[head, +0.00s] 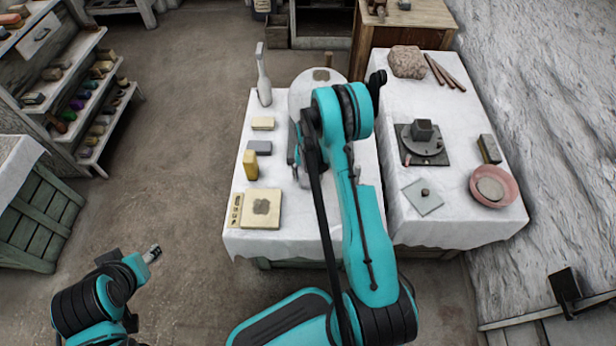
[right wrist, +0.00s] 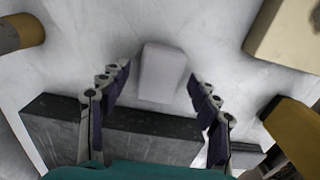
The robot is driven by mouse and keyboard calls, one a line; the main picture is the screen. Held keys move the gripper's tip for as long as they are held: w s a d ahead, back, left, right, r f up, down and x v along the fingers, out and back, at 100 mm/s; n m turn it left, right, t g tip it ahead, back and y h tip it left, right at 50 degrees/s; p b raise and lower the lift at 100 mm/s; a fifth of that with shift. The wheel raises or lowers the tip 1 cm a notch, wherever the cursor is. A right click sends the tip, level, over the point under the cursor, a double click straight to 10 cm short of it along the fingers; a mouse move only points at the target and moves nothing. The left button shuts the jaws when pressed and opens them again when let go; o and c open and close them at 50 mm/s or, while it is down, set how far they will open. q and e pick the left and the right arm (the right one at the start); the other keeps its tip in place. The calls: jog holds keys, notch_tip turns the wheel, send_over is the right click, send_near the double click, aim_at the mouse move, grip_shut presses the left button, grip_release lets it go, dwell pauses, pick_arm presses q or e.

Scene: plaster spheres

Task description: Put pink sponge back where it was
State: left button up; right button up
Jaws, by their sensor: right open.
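My right gripper (right wrist: 158,80) is open in the right wrist view, its fingers spread on both sides of a pale greyish block (right wrist: 162,72). The block lies on the white cloth near the fingertips; I cannot tell whether it is touched. Its tint is too faint to say that it is the pink sponge. No clearly pink sponge shows in the head view, where my right arm hides part of the table. My left gripper (head: 152,253) is at the lower left, away from the tables; its jaw opening is unclear.
The white-covered table (head: 235,125) holds a yellow block (head: 251,165), a grey block (head: 259,147) and a cream slab (head: 261,208). A dark block (right wrist: 110,130) lies close below the fingers. A pink bowl (head: 508,194) is on the right table.

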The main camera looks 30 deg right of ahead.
notch_tip(320, 180, up, 10)
jog(key=r+p, duration=0.1)
jog(key=p, duration=0.3)
notch_tip(320, 180, up, 9)
jog(key=n+t, duration=0.1)
send_over(308, 178)
jog(key=a, duration=0.3)
jog(key=s+a+r+n+t, duration=0.2)
jog(key=s+a+r, duration=0.3)
jog(key=r, duration=0.5)
jog(key=s+a+r+n+t, duration=0.1)
jog(key=s+a+r+t, duration=0.1)
jog(key=s, duration=0.5)
jog(key=s+a+r+n+t, duration=0.2)
jog(key=s+a+r, duration=0.2)
jog(key=s+a, duration=0.1)
jog(key=shift+s+a+r, duration=0.2)
jog(key=shift+s+r, duration=0.2)
jog(key=shift+s, duration=0.5)
